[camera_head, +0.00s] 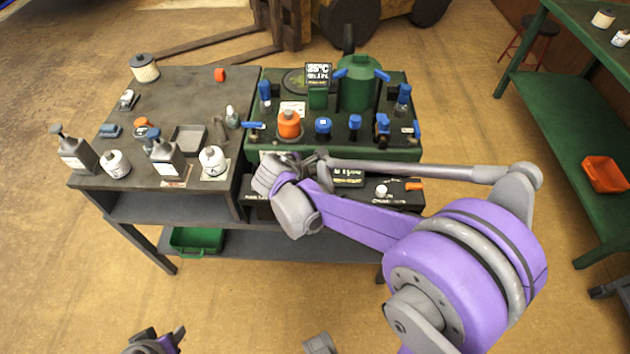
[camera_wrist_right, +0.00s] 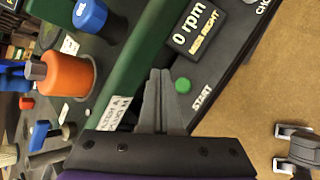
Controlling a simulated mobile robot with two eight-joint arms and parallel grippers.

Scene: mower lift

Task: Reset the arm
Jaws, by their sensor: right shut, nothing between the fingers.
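My right arm (camera_head: 350,220), purple and grey, reaches from the lower right across the front of the green-topped workstation. Its gripper (camera_head: 317,158) is near the front edge of the green top, partly hidden by the arm. In the right wrist view the gripper's grey fingers (camera_wrist_right: 161,80) are shut together and empty. Their tips are beside the green start button (camera_wrist_right: 183,85) and the "0 rpm" display (camera_wrist_right: 194,26); I cannot tell if they touch anything. Part of my left gripper (camera_head: 160,342) shows at the bottom edge of the head view, far from the tables; its opening is unclear.
A dark table (camera_head: 190,85) with bottles and jars adjoins the workstation (camera_head: 392,155). The workstation carries an orange knob (camera_head: 289,125), blue-capped parts and a green tank (camera_head: 357,85). A green bench (camera_head: 560,110) with an orange bin (camera_head: 605,174) stands right. The floor (camera_head: 250,310) in front is clear.

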